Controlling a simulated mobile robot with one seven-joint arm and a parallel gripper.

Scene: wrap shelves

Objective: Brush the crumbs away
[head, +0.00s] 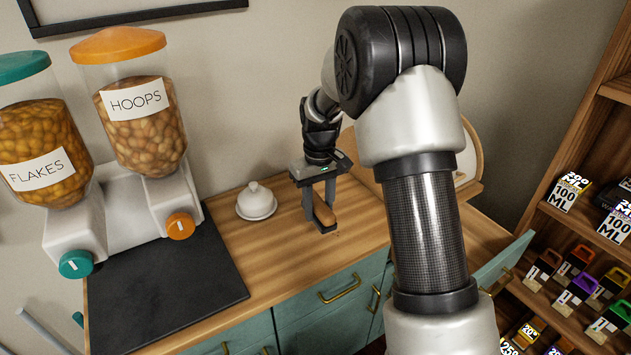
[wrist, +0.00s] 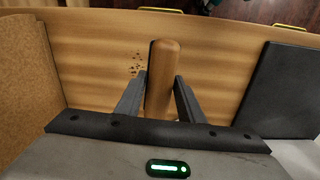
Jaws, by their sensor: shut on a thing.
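A brush with a rounded wooden body (wrist: 165,70) and a dark strip along one side is between my gripper's fingers; the wood also shows in the head view (head: 324,213). My gripper (head: 318,218) is shut on it, pointing down at the wooden counter (head: 275,255). Whether the brush touches the counter I cannot tell. Small dark crumbs (wrist: 136,64) lie scattered on the counter just left of the brush in the wrist view, apart from it.
A white lidded dish (head: 256,203) stands left of my gripper. A black mat (head: 165,287) lies under the cereal dispensers (head: 140,115) at left. A curved wooden piece (head: 471,150) stands behind my arm. Shelves (head: 560,200) with goods are at right. Drawers (head: 330,300) are below the counter.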

